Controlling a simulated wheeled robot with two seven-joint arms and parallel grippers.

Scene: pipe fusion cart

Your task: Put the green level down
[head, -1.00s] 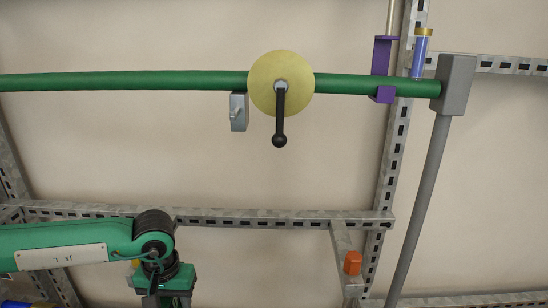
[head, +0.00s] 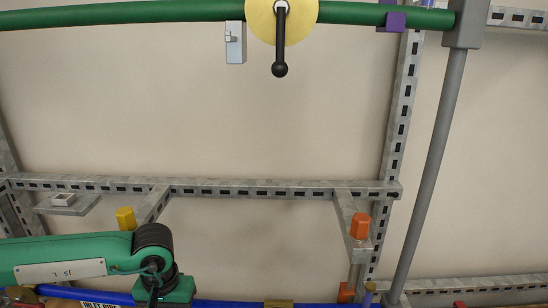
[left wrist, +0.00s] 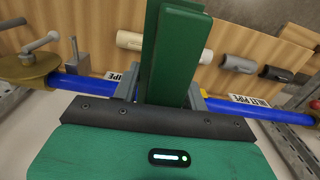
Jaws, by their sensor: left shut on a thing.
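The green level (left wrist: 177,55) is a long dark green bar, upright in the left wrist view. It stands between the grey fingers of my left gripper (left wrist: 163,92), which is shut on it. In the head view my left wrist is at the lower left, with the fingers cut off by the bottom edge; I cannot make out the level there. My right gripper is in neither view.
A blue pipe (left wrist: 75,82) with pipe labels runs behind the gripper. A wooden board (left wrist: 225,45) holding grey and white pipe pieces lies beyond. In the head view, a slotted metal frame (head: 260,188) carries a yellow block (head: 125,218) and an orange block (head: 360,226). A green pipe (head: 120,13) runs above.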

